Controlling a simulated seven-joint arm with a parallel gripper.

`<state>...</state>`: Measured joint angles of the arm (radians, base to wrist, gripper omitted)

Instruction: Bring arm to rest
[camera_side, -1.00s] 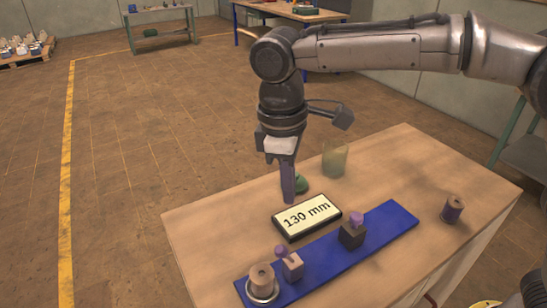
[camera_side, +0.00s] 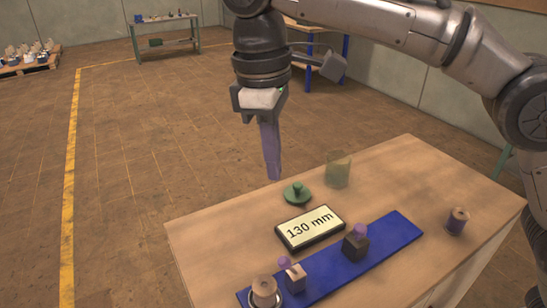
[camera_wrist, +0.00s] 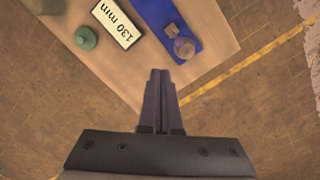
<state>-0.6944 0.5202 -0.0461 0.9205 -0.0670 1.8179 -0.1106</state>
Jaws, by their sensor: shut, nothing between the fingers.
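My gripper (camera_side: 273,177) hangs above the back left edge of the wooden table (camera_side: 205,245) in the side view. Its purple-grey fingers point down, are shut and hold nothing. In the wrist view the closed fingertips (camera_wrist: 160,72) show at the middle, apart from everything on the table. A green lidded piece with a knob (camera_side: 297,194) sits on the table below and to the right of the fingers.
A display reading "130 mm" (camera_side: 310,228) lies mid-table. A blue strip (camera_side: 395,232) bears two blocks with purple knobs and a spool in a ring. A greenish glass (camera_side: 338,170) stands behind, a purple-banded spool (camera_side: 457,221) at right. Open floor lies left.

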